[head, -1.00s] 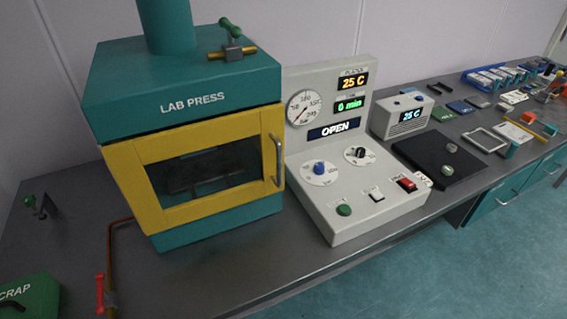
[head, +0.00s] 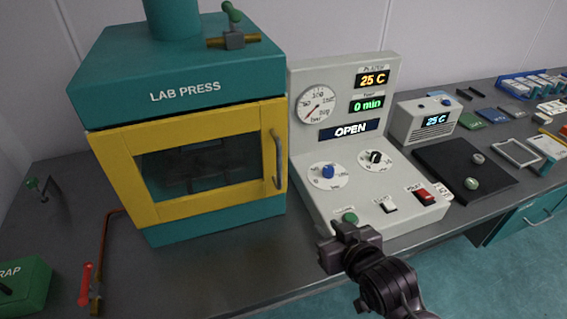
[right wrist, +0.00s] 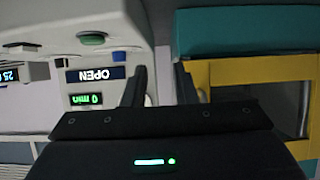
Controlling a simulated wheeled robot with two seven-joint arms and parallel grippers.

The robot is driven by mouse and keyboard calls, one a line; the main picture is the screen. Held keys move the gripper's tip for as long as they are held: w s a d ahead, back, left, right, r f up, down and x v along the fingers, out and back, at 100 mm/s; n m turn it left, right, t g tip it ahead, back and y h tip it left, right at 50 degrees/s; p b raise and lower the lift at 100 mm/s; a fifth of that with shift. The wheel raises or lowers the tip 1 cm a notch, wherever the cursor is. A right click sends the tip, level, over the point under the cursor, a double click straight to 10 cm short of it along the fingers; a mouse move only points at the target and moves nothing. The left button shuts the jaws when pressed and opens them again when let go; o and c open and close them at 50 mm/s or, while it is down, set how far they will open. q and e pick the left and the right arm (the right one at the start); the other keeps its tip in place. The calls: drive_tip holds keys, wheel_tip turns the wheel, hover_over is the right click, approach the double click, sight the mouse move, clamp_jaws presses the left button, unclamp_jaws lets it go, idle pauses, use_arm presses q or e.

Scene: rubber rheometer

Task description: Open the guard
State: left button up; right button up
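The guard (head: 118,178) is a yellow-framed door with a dark window on the front of the teal lab press (head: 185,75). It stands closed, with an upright grey handle (head: 278,160) on its right side. My right gripper (head: 335,238) is in front of the control panel's lower left, right of and below the handle, apart from it. In the right wrist view, upside down, its two fingers (right wrist: 160,85) are spread with nothing held between them. The yellow guard frame (right wrist: 235,75) shows to their right. My left gripper is in neither current view.
The control panel (head: 340,185) right of the press has a green button (head: 350,217), dials and a display reading OPEN. A red-handled valve (head: 87,275) and green scrap box (head: 25,285) are at left. The bench front below the press is clear.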

sight(281, 167)
drive_tip(key=w+a+r+n+t+y, duration=0.2)
drive_tip(key=a+r+t+y, duration=0.4)
drive_tip(key=r, duration=0.5)
drive_tip(key=w+a, duration=0.1)
drive_tip(key=w+a+g+p, duration=0.1)
drive_tip(key=w, duration=0.1)
drive_tip(key=w+a+g+h+p, duration=0.1)
drive_tip(key=w, duration=0.1)
drive_tip(key=shift+w+a+f, duration=0.1)
drive_tip(key=shift+w+a, duration=0.1)
drive_tip(key=shift+a, duration=0.05)
drive_tip(key=shift+w+a+f, duration=0.1)
drive_tip(key=shift+w+a, duration=0.2)
drive_tip(key=shift+w, duration=0.25)
clamp_jaws()
